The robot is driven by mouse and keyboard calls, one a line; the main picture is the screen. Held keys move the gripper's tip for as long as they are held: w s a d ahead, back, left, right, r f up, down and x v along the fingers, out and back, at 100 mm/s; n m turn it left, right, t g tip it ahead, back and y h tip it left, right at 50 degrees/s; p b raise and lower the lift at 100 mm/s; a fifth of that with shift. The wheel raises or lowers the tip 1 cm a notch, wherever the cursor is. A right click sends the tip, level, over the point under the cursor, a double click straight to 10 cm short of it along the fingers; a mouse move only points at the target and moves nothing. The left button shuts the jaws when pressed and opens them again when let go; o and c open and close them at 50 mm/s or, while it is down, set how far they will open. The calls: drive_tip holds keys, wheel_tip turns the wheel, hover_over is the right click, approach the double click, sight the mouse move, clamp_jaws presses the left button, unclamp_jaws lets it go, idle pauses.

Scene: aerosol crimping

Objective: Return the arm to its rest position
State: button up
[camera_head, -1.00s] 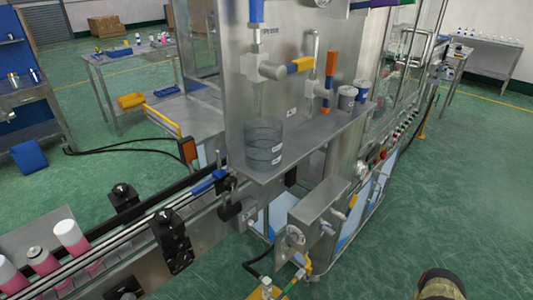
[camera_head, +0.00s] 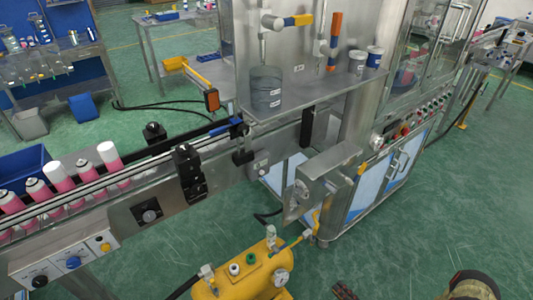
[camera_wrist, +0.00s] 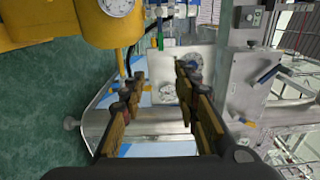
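My gripper (camera_wrist: 160,88) shows in the wrist view with its two brown-padded fingers spread apart. It is open, and nothing is held between the fingers. Beyond them are the steel machine and its blue-and-white lower panel. In the head view, part of my arm (camera_head: 470,286) shows at the bottom right edge. A small dark brown piece at the bottom edge may be a fingertip, but I cannot tell.
A yellow tank (camera_head: 240,277) with a gauge stands on the floor at the bottom middle; it also shows in the wrist view (camera_wrist: 65,22). A conveyor with pink cans (camera_head: 60,176) is at left. The steel filling machine (camera_head: 360,110) is at centre. Green floor (camera_head: 430,220) at right is clear.

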drive_tip(key=s+d+f+n+g+h, duration=0.2)
drive_tip(key=s+d+f+g+h, duration=0.15)
drive_tip(key=f, duration=0.45)
drive_tip(key=s+d+f+n+g+h, duration=0.25)
drive_tip(key=s+f+g, duration=0.2)
drive_tip(key=f, duration=0.35)
drive_tip(key=s+d+r+n+g+h, duration=0.1)
drive_tip(key=s+d+r+g+h, duration=0.25)
drive_tip(key=d+r, duration=0.55)
drive_tip(key=d+r+g+h+p, duration=0.2)
drive_tip(key=d+r+g, duration=0.3)
drive_tip(key=r, duration=0.5)
drive_tip(key=a+r+n+p, duration=0.1)
drive_tip(key=a+r, duration=0.2)
drive_tip(key=r, duration=1)
drive_tip(key=a+r+n, duration=0.1)
drive_tip(key=a+r, duration=0.3)
drive_tip(key=r, duration=0.9)
drive_tip(key=a+r+n+t+p, duration=0.1)
drive_tip(key=a+r+t, duration=0.1)
drive_tip(key=a+r, duration=0.5)
drive_tip(key=s+a+r+n+t+p, duration=0.1)
drive_tip(key=a+r+t, duration=0.2)
drive_tip(key=a+r, duration=0.5)
drive_tip(key=s+a+r+n+t+p, duration=0.1)
drive_tip(key=a+r, duration=0.6)
drive_tip(key=r, duration=1)
drive_tip(key=shift+s+a+r+t+y+p, duration=0.15)
drive_tip(key=shift+r+t+y+p, duration=0.15)
drive_tip(key=shift+t+y+p, duration=0.35)
